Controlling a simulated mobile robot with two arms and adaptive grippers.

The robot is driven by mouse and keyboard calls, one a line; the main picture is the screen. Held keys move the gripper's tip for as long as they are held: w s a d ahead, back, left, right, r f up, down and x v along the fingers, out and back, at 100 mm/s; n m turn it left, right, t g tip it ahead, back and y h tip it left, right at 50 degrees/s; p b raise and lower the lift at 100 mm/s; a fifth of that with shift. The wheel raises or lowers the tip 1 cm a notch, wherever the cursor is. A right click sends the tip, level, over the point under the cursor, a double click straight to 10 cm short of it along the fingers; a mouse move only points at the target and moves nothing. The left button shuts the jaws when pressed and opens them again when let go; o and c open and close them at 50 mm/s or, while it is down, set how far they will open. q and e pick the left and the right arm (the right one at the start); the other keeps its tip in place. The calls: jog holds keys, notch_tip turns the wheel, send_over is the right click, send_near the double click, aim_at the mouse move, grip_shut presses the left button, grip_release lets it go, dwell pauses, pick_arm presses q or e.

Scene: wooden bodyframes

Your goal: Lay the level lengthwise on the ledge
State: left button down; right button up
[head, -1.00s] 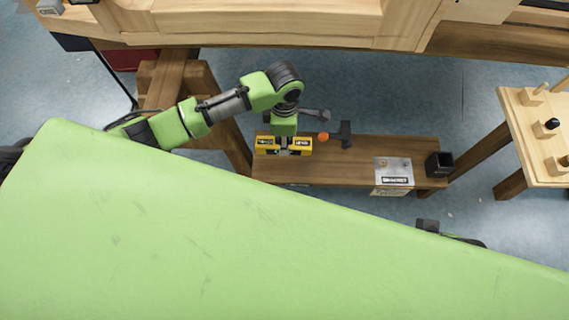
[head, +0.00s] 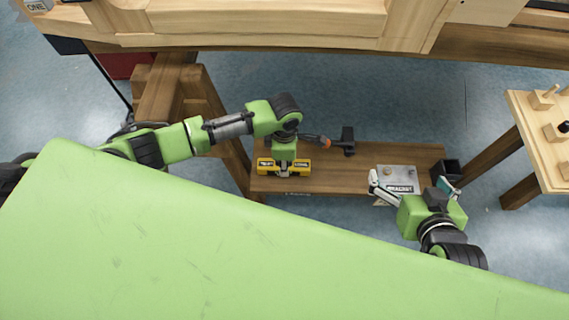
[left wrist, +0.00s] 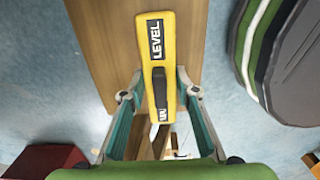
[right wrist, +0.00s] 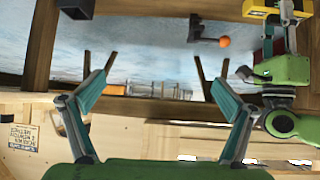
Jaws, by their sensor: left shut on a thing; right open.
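The yellow level (head: 264,169) has black label patches and lies left-right across the left end of a wooden board (head: 330,181) in the head view. My left gripper (head: 284,166) is shut on its middle from above. In the left wrist view the level (left wrist: 155,50) shows end-up between the fingers (left wrist: 158,95), in front of the board. I cannot tell whether it touches the board. My right gripper (head: 412,184) is open and empty over the board's right end. A large wooden frame (head: 260,42) with long rails runs across the top; which surface is the ledge is unclear.
A labelled metal-topped box (head: 397,172) and a black square holder (head: 452,168) stand at the right end. A pegged wooden table (head: 545,130) is at far right. My green body hides the foreground.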

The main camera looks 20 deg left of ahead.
pick_arm(q)
jog(key=shift+f, duration=0.25)
pick_arm(e)
jog(key=shift+w+a+r+t, duration=0.25)
jog(key=shift+w+r+t, duration=0.15)
jog(key=shift+w+r, duration=0.25)
jog(key=shift+s, duration=0.15)
pick_arm(q)
jog(key=shift+f, duration=0.1)
jog(key=c, duration=1.9)
grip_release()
jog(key=o, duration=0.3)
pick_arm(e)
jog(key=shift+s+d+f, duration=0.1)
jog(key=shift+s+f, duration=0.05)
jog(key=shift+f, duration=0.05)
